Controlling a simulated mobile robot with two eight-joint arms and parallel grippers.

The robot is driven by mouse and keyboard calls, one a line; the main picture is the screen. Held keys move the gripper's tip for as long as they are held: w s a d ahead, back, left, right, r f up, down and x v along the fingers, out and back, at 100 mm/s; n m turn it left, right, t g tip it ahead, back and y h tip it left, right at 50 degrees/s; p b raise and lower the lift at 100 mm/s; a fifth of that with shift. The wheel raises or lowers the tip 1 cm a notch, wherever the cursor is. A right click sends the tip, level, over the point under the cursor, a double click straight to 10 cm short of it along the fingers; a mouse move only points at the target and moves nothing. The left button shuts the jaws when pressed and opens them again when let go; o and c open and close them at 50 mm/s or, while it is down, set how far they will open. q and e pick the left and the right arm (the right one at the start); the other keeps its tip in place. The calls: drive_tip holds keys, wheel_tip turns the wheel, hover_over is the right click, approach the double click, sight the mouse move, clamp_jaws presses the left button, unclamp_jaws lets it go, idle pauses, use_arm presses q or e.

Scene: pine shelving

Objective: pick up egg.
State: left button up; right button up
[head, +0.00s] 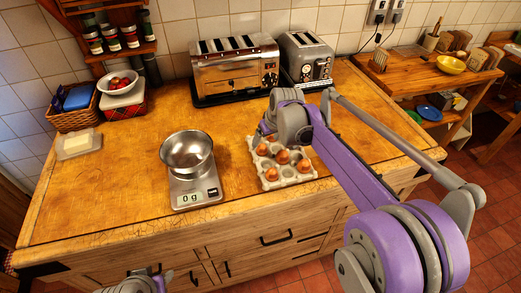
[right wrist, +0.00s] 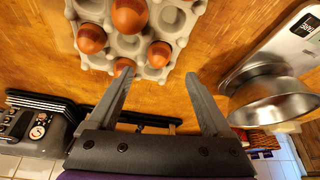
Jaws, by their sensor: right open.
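Several brown eggs (head: 283,156) sit in a grey egg carton (head: 296,180) on the counter. The right wrist view shows eggs (right wrist: 91,38) and the carton (right wrist: 172,22) beyond my fingertips. My right gripper (right wrist: 159,78) is open and empty. Its left fingertip in that view appears close to one egg (right wrist: 123,66) and partly overlaps it; contact cannot be told. In the head view my right wrist is over the back of the carton and hides part of it. Part of my left arm's end (head: 140,284) shows at the bottom edge; its fingers cannot be made out.
A steel bowl (head: 187,152) stands on a kitchen scale (head: 196,192) reading 0 g, left of the carton. Two toasters (head: 235,72) (head: 306,60) stand at the back. A butter dish (head: 78,144) is at the left. Counter between scale and butter dish is clear.

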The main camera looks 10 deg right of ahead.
sight(263, 146)
drive_tip(key=shift+x, duration=0.8)
drive_tip(key=x, duration=0.5)
drive_tip(key=shift+w+d, duration=0.1)
drive_tip(key=shift+r, duration=0.1)
drive_tip(key=c, duration=0.8)
drive_tip(key=shift+c, duration=0.2)
